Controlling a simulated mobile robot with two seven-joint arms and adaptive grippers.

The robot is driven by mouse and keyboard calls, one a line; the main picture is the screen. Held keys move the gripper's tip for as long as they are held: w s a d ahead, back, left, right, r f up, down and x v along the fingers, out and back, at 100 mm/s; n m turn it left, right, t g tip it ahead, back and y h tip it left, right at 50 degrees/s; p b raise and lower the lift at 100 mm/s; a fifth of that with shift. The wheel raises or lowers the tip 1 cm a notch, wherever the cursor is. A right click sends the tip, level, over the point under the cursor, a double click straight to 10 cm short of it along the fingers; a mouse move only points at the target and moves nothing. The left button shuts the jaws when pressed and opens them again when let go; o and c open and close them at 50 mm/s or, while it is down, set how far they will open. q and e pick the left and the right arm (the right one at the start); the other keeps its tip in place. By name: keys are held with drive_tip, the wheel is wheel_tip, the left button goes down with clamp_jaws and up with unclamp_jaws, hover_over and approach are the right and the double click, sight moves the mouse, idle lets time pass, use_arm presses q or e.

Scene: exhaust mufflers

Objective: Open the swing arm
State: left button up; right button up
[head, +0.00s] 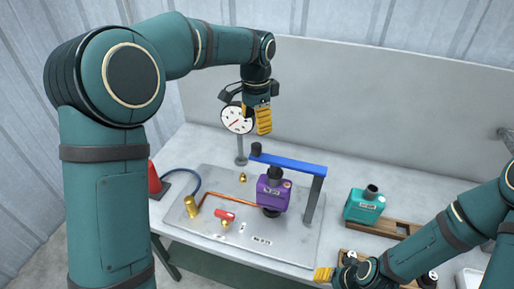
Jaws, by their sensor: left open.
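The swing arm is a blue bar (290,163) that runs across above the grey plate. Its right end meets a grey upright post (314,199), and a dark knob (256,149) stands at its left end.
A round dial gauge (236,121) on a post stands close behind my left gripper. The grey plate (225,180) carries a copper pipe, brass fittings and a red-handled valve (225,215). A teal muffler (364,206) sits in a wooden tray (396,230) at right. A red cone (155,180) is at left.

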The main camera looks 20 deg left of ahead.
sight(256, 144)
use_arm(q)
wheel_tip(256, 144, down, 11)
drive_tip(key=shift+w+r, duration=0.1)
drive_tip(key=shift+r, duration=0.1)
drive_tip(key=shift+c, duration=0.2)
clamp_jaws()
